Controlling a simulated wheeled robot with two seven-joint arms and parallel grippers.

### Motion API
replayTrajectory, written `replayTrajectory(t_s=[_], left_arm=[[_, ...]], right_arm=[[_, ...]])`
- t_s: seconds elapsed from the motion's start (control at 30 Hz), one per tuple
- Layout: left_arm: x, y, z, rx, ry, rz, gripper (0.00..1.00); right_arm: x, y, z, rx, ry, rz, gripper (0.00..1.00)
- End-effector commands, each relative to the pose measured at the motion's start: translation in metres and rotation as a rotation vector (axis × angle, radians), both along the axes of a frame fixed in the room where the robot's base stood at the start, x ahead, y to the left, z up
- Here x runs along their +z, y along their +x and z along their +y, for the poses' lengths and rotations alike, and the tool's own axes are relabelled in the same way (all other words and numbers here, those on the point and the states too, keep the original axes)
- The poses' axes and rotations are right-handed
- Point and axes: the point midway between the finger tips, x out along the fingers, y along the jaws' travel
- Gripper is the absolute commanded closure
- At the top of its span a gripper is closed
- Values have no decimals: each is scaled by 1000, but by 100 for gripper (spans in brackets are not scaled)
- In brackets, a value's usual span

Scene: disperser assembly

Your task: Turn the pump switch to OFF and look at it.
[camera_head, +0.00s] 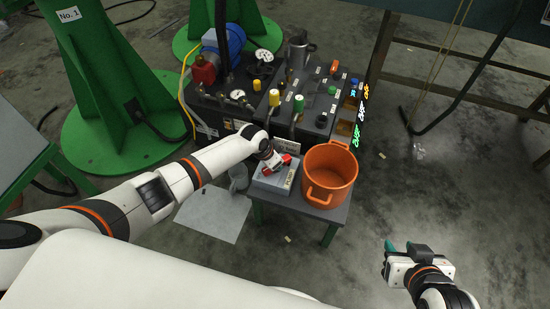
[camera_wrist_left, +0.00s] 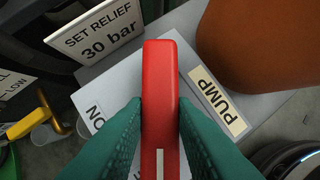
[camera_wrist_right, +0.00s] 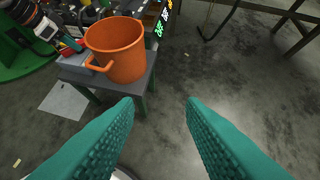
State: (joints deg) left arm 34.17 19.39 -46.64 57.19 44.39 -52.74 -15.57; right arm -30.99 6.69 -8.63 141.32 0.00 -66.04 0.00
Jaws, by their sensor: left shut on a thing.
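The pump switch is a grey box (camera_head: 275,185) on a small table, with a red handle (camera_wrist_left: 160,75) on top. My left gripper (camera_wrist_left: 160,115) is shut on the red handle, one teal finger on each side. In the head view, the arm hides part of the switch. No OFF marking can be read. My right gripper (camera_wrist_right: 160,110) is open and empty, off to the right over the floor.
An orange pot (camera_head: 330,173) stands right beside the switch box on the table (camera_head: 335,212). Behind are gauges, coloured knobs and a SET RELIEF 30 bar sign (camera_wrist_left: 97,30). A green stand (camera_head: 115,120) is at the left.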

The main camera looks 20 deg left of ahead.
Motion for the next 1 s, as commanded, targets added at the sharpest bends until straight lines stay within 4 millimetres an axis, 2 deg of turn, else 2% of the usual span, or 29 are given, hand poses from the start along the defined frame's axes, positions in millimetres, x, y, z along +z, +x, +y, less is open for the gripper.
replayTrajectory(t_s=[0.27,0.57,0.8,1.0], left_arm=[[4,-1,-3,135,-4,2,99],[4,-1,-5,302,-4,0,99],[3,-1,-5,456,-4,1,99],[2,-1,-6,556,-4,-1,99]], right_arm=[[-22,-80,-26,-36,-92,444,64],[-2,-80,-26,-35,-93,445,64],[-54,-66,-23,-31,-95,474,64],[-82,-62,-22,-28,-95,484,64]])
